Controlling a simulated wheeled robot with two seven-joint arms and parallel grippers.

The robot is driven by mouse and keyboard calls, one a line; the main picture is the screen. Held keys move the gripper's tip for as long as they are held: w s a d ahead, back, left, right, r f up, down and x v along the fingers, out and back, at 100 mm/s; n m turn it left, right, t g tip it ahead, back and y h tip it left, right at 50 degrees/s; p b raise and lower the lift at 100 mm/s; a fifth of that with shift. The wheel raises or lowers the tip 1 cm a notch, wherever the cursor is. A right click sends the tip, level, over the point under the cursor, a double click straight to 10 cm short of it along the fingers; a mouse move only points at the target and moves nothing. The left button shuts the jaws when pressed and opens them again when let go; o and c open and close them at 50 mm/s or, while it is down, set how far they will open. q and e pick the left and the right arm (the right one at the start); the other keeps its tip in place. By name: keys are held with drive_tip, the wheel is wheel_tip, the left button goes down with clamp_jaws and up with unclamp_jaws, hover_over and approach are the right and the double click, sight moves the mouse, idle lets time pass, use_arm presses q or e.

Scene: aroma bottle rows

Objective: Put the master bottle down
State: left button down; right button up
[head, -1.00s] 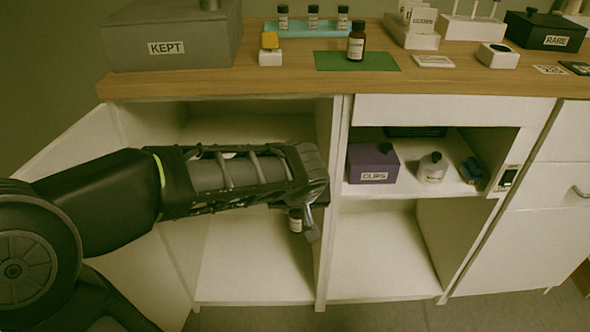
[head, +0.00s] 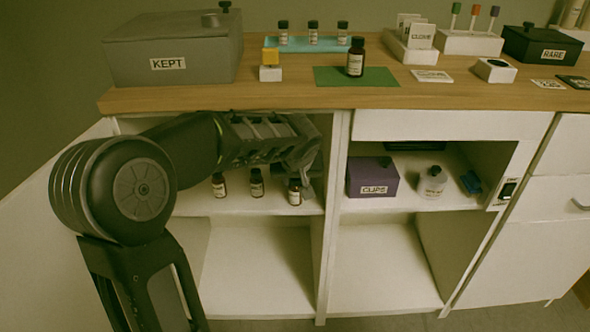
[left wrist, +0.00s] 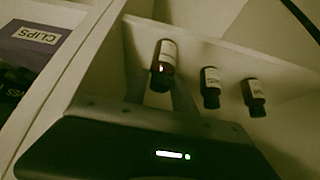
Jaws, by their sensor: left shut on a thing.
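My left gripper (head: 304,186) is inside the upper left compartment of the cabinet, near its right wall. It is shut on a small brown bottle (head: 294,193) with a white label and dark cap, which looks upright. The held bottle (left wrist: 166,55) shows between the fingers in the left wrist view. Its base is close to the shelf (head: 240,207); I cannot tell whether it touches. Two similar bottles, a left one (head: 218,186) and a middle one (head: 257,184), stand on that shelf to its left. My right gripper is out of view.
The divider (head: 334,180) is close on the gripper's right. Beyond it are a purple box (head: 372,177) and a clear bottle (head: 432,183). The countertop (head: 200,97) is above my arm; another brown bottle (head: 355,58) stands there on a green mat (head: 385,77). The lower compartments are empty.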

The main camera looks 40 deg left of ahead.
use_arm(q)
drive_tip(key=w+a, duration=0.2)
drive_tip(key=shift+w+a, duration=0.1)
drive_tip(key=shift+w, duration=0.3)
drive_tip(key=shift+w+a+f, duration=0.1)
drive_tip(key=shift+f, duration=0.1)
drive_tip(key=shift+r, duration=0.1)
drive_tip(key=c, duration=1)
unclamp_jaws()
